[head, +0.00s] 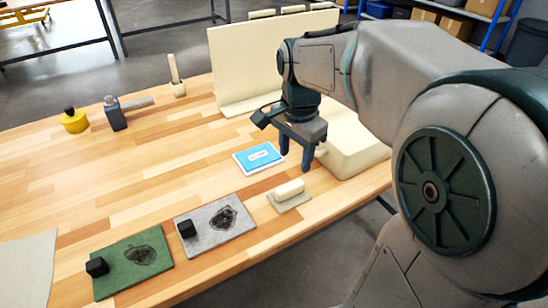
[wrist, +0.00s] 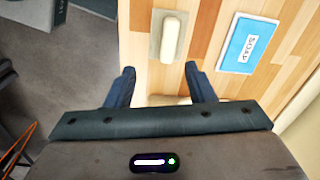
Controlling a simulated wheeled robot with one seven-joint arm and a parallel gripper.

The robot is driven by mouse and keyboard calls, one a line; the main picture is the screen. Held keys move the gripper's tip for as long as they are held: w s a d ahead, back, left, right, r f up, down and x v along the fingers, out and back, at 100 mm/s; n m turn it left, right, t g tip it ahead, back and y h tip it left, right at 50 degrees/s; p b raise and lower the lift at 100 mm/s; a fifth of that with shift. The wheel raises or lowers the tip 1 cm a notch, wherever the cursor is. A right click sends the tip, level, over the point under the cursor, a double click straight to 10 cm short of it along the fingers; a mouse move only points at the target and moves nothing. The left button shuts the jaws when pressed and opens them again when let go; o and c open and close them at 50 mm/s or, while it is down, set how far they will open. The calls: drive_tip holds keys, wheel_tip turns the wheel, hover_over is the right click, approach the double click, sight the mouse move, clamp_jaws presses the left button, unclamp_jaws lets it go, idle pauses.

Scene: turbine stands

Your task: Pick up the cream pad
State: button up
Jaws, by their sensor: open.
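The cream pad (head: 289,204) lies flat on the wooden table near its front edge, with a rounded cream handle (head: 289,188) on top. In the wrist view the cream pad (wrist: 156,46) lies beyond the fingertips, its handle (wrist: 171,38) running away from me. My gripper (head: 296,162) is open and empty, above the table behind the pad and apart from it. Its two fingers also show in the wrist view (wrist: 160,70), one on each side of the gap.
A blue card (head: 259,158) lies left of my gripper. A grey pad (head: 212,235) and a green pad (head: 125,275), each with a black knob, lie left of the cream pad. A cream panel (head: 240,60) and a cream block (head: 360,150) stand behind. The table's middle left is clear.

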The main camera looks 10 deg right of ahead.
sight(290, 186)
drive_tip(key=f, duration=0.4)
drive_tip(key=w+f+m, duration=0.1)
drive_tip(key=f, duration=0.4)
drive_tip(key=w+f+m, duration=0.1)
drive_tip(key=f, duration=0.3)
drive_tip(key=shift+w+f, duration=0.15)
drive_tip(key=shift+f, duration=0.2)
drive_tip(key=shift+c, duration=0.3)
clamp_jaws()
